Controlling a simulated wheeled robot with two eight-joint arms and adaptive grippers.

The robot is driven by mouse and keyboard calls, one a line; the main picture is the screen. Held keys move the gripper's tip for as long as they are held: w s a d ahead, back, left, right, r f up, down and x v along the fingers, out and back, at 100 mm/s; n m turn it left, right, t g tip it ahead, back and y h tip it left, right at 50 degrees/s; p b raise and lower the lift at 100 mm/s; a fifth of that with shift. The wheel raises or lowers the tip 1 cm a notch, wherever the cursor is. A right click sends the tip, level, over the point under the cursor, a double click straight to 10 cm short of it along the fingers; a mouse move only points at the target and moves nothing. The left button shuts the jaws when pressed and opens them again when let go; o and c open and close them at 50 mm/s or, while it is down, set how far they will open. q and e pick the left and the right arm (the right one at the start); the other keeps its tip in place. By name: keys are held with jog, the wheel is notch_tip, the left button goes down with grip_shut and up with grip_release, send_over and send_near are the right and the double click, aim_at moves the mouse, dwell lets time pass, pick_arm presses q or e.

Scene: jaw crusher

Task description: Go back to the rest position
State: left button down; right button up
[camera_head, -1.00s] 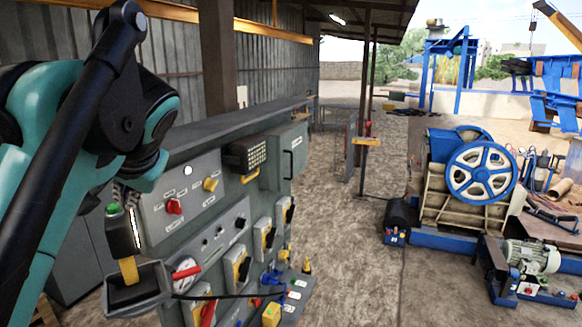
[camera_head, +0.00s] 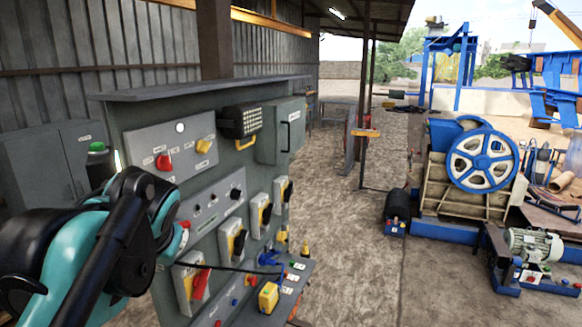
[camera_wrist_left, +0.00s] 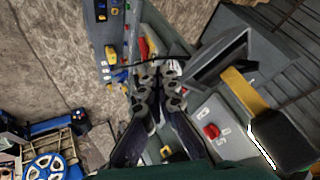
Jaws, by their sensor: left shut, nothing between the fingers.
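My left gripper (camera_wrist_left: 160,85) shows in the left wrist view with its two fingers together and nothing between them. It is above the grey control panel, apart from the knobs as far as I can tell. In the head view my left arm reaches in at the lower left, and its bent joint hides the gripper. The control panel (camera_head: 150,140) stands just beyond the arm, with a red knob (camera_head: 163,161) and a yellow knob (camera_head: 206,146). My right gripper is in neither view.
A green-capped black post (camera_head: 98,160) stands by the panel's left end, close to my arm. A grey cabinet (camera_head: 45,165) is behind it. The blue-wheeled jaw crusher (camera_head: 480,160) and a motor (camera_head: 535,248) are at right. Open ground (camera_head: 345,240) lies between.

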pick_arm(q)
jog(key=s+d+f+h+b, duration=0.1)
jog(key=f+b, duration=0.7)
jog(key=f, duration=1.1)
jog(key=s+d+f+h+b, duration=0.1)
jog(key=s+d+f+b, duration=0.2)
jog(key=f+b, duration=0.6)
jog(key=s+d+f+h+b, duration=0.2)
jog(key=s+f+b, duration=0.4)
jog(key=f, duration=2.4)
jog(key=b, duration=0.2)
jog(key=shift+d+t+b, duration=0.25)
jog(key=shift+t+b, duration=0.05)
jog(key=shift+b, duration=0.1)
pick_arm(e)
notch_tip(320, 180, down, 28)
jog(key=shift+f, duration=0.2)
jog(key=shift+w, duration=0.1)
